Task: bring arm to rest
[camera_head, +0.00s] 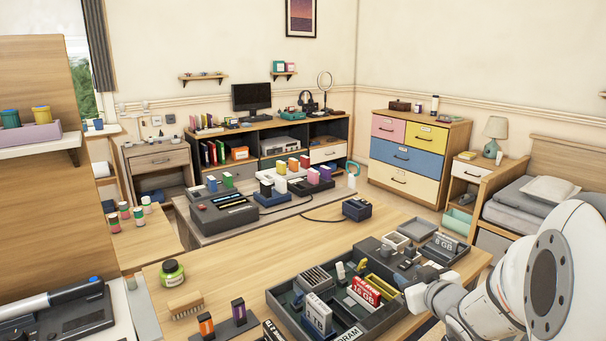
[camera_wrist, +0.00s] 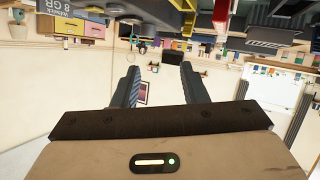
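My gripper (camera_wrist: 160,72) shows in the wrist view with its two dark fingers apart and nothing between them. The wrist view is upside down, and the room's wall shows between the fingers. In the head view my white arm comes in from the lower right, beside the wooden table (camera_head: 230,262). I cannot make out the gripper's fingers in the head view.
A dark tray (camera_head: 290,318) with labelled modules, one red (camera_head: 364,291), lies on the table close to my arm. A green-labelled jar (camera_head: 172,272), a brush (camera_head: 186,305) and small grey trays (camera_head: 417,230) are also there. A bed (camera_head: 530,205) stands at the right.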

